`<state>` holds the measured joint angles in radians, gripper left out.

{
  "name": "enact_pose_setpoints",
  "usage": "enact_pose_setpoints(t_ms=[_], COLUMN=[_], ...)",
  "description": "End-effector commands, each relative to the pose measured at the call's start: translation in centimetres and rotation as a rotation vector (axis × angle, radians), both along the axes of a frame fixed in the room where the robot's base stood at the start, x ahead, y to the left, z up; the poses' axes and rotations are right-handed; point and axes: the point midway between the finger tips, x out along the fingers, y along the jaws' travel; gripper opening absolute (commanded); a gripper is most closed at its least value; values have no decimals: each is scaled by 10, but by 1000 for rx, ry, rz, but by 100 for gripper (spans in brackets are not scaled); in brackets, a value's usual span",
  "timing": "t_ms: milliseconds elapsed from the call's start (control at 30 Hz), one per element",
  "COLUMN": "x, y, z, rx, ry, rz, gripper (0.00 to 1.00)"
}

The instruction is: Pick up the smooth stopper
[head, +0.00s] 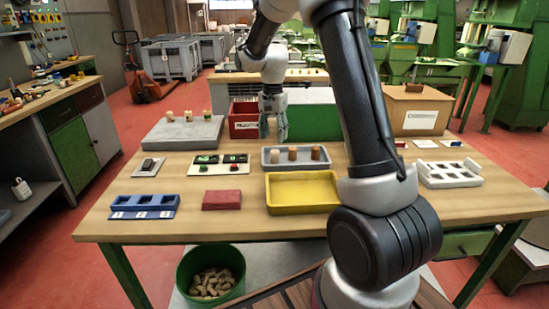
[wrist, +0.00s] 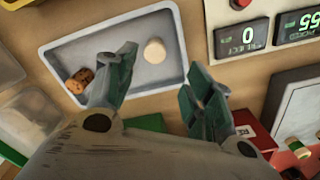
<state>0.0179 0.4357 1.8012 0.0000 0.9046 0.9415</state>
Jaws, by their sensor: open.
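A pale, even-surfaced stopper (head: 275,157) stands at the left of a grey tray (head: 268,168); it looks like the smooth one. In the wrist view this pale stopper (wrist: 155,51) shows as a plain round top, apart from the fingers. In the wrist view two speckled brown ones (wrist: 80,80) lie close together in the picture. My gripper (head: 277,135) is open and empty, pointing down above the tray's back left; its fingertips also show in the wrist view (wrist: 160,72).
A yellow tray (head: 301,207) lies in front of the grey tray. A board with two displays (head: 221,160) is to the left, with a grey slab (head: 183,132) bearing more stoppers behind it. A red bin (head: 243,122) and a cardboard box (head: 416,108) stand behind.

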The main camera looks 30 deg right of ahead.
Motion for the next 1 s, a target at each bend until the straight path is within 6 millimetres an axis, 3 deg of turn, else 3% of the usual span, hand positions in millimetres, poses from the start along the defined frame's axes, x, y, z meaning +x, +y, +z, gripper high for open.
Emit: enact_pose_setpoints(t_ms=[400,667,700,900,1000], x=[-11,-10,-10,-10,-10], y=[-1,-1,-1,0,0], z=[-57,-62,-62,-62,-62], rx=[0,0,0,0,0], ry=[2,0,0,0,0], rz=[3,3,3,3,3], gripper=[52,52,50,18,16])
